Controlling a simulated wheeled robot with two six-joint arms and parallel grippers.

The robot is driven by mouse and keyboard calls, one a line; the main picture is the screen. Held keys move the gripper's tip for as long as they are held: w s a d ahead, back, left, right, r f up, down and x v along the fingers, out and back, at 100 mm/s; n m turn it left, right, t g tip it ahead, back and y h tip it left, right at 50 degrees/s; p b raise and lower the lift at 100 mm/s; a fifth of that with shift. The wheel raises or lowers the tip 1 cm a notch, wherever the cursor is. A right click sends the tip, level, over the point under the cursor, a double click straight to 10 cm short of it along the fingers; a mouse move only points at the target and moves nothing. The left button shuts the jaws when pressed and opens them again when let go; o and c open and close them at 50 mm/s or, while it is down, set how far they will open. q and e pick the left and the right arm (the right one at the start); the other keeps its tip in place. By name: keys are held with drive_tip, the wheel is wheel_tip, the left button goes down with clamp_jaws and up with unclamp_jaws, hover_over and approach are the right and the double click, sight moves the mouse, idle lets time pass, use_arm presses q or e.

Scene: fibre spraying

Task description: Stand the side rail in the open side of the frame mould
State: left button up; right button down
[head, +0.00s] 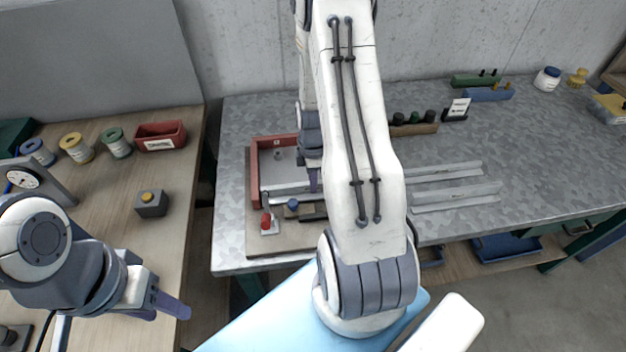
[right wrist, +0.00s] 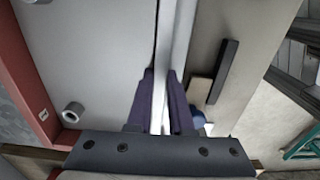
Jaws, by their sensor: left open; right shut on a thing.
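The frame mould (head: 255,165) has red-brown walls and a pale floor and lies on a board on the grey bench. Its wall also shows in the right wrist view (right wrist: 28,75). My right gripper (right wrist: 165,95) is shut on the side rail (right wrist: 180,35), a long pale metal strip. The rail runs along the edge of the mould's floor on the side without a red wall. I cannot tell whether it touches the board. In the head view the rail (head: 285,190) is partly hidden by my right arm. My left gripper (head: 165,305) is open and empty by the left table's edge.
A red toggle clamp (head: 266,222), a blue knob (head: 292,205) and a dark bar (right wrist: 222,70) are close beside the rail. The left table holds spools, a red bin (head: 161,136) and a button box (head: 151,204).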

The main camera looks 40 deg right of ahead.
drive_tip(key=shift+f, duration=0.15)
drive_tip(key=c, duration=0.7)
unclamp_jaws()
wheel_tip(320, 180, up, 20)
drive_tip(key=b, duration=0.3)
drive_tip(key=s+a+m, duration=0.2)
drive_tip(key=s+a, duration=0.1)
drive_tip(key=a, duration=1.7)
drive_tip(key=s+a, duration=0.3)
drive_tip(key=s, duration=0.1)
drive_tip(key=s+a+f+m, duration=0.1)
drive_tip(key=s+a, duration=0.3)
drive_tip(key=s, duration=0.1)
drive_tip(key=s+a+m+y, duration=0.1)
drive_tip(key=s+a, duration=0.2)
drive_tip(key=s, duration=0.1)
drive_tip(key=shift+s+a+f, duration=0.2)
drive_tip(key=shift+a+f, duration=0.2)
